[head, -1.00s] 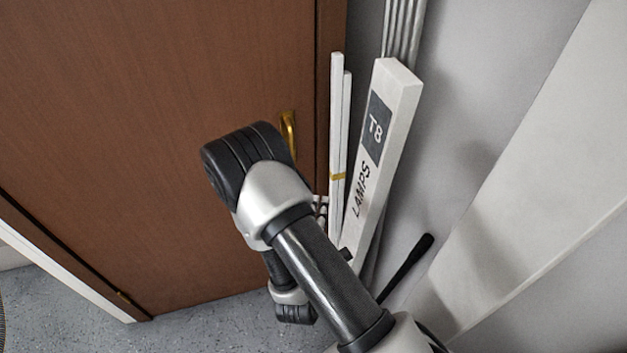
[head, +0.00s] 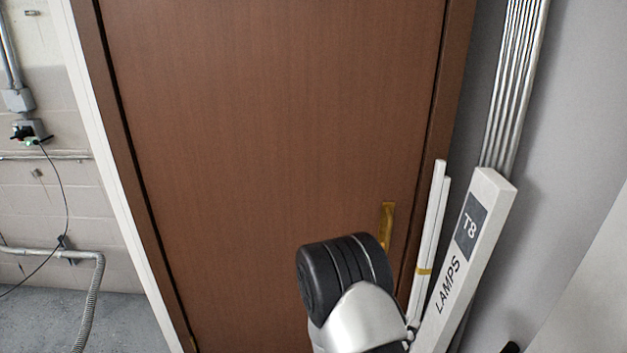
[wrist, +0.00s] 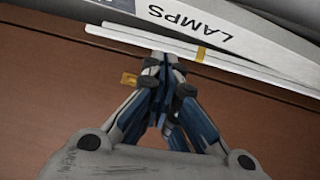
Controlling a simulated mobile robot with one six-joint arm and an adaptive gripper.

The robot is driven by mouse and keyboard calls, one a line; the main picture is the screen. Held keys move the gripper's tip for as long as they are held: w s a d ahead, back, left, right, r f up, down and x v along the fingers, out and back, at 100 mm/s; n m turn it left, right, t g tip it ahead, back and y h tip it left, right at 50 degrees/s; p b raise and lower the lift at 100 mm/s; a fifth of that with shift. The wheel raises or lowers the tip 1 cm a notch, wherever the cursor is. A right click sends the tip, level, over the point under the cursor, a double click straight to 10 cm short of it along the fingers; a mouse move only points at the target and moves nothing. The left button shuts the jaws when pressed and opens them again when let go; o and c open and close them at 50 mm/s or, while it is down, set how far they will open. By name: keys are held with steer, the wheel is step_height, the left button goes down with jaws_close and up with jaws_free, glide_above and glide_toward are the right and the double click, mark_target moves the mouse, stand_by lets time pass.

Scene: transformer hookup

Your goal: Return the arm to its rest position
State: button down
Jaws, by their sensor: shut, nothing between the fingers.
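My gripper (wrist: 166,62) shows in the wrist view with its fingers brought together and nothing between them. It points toward the white strips and the lamp box, in front of the brown door; I cannot tell how far away they are. In the head view my arm's black and silver joint shows at the bottom, in front of the door, and the gripper itself is out of sight there.
The brown door (head: 270,130) with a brass handle (head: 387,225) fills the middle. A white "T8 LAMPS" box (head: 468,255), white strips (head: 428,240) and metal tubes (head: 515,80) lean at the right. A conduit (head: 88,300) runs along the left wall.

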steer(key=s+d+r+m+g+h, duration=0.6)
steer(key=s+d+r+m+g, duration=0.3)
steer(key=d+r+g, duration=0.35)
steer(key=s+r+m+g+y, duration=0.15)
steer(key=s+g, duration=0.25)
steer(key=s, duration=0.4)
steer(key=s+a+f+m+y, duration=0.2)
steer(key=s+a+y, duration=0.5)
steer(key=s+y, duration=0.15)
steer(key=w+a+r+t+y, duration=0.1)
steer(key=a+r+t+y, duration=0.1)
steer(key=a, duration=0.3)
steer(key=w+a+r+n+t+y, duration=0.1)
steer(key=w+a+r+t+y, duration=0.1)
steer(key=a+r+t+y, duration=0.1)
steer(key=a+t+y, duration=0.1)
steer(key=a+y, duration=0.1)
steer(key=a, duration=0.1)
steer(key=shift+a+r, duration=0.15)
steer(key=shift+r, duration=0.1)
steer(key=c, duration=2.3)
jaws_free()
